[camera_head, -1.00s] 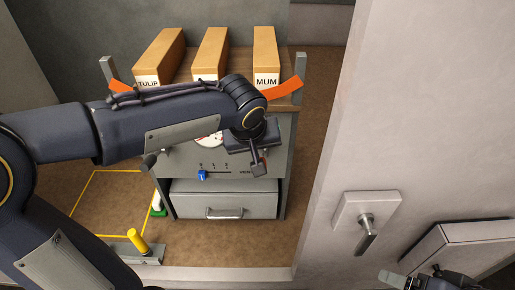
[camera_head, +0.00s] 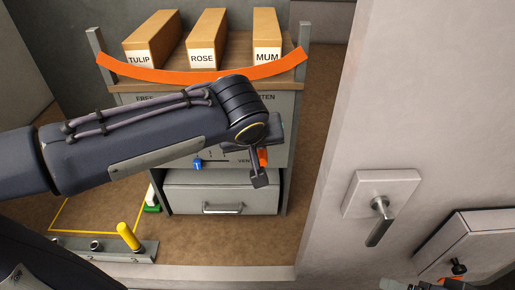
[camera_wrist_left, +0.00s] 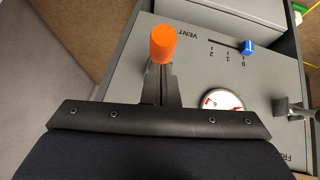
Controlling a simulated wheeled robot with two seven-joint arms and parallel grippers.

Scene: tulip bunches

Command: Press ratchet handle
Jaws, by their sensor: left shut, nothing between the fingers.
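A short orange grip (camera_head: 263,157), apparently the ratchet handle, shows on the grey cabinet's front, beside my left gripper (camera_head: 259,180). In the left wrist view the orange grip (camera_wrist_left: 162,45) stands just beyond the fingertips of my left gripper (camera_wrist_left: 161,88). The fingers are shut with nothing between them; I cannot tell whether they touch it. My left forearm hides most of the cabinet's panel in the head view. A dark piece at the bottom right edge (camera_head: 432,285) may be my right gripper, mostly cut off.
An orange strap (camera_head: 200,76) hangs across the cabinet top before the TULIP, ROSE and MUM boxes. A blue slider (camera_wrist_left: 248,46), white dial (camera_wrist_left: 222,101) and grey lever (camera_wrist_left: 295,109) are on the panel. A yellow-handled bracket (camera_head: 128,236) and a door handle (camera_head: 379,215) flank it.

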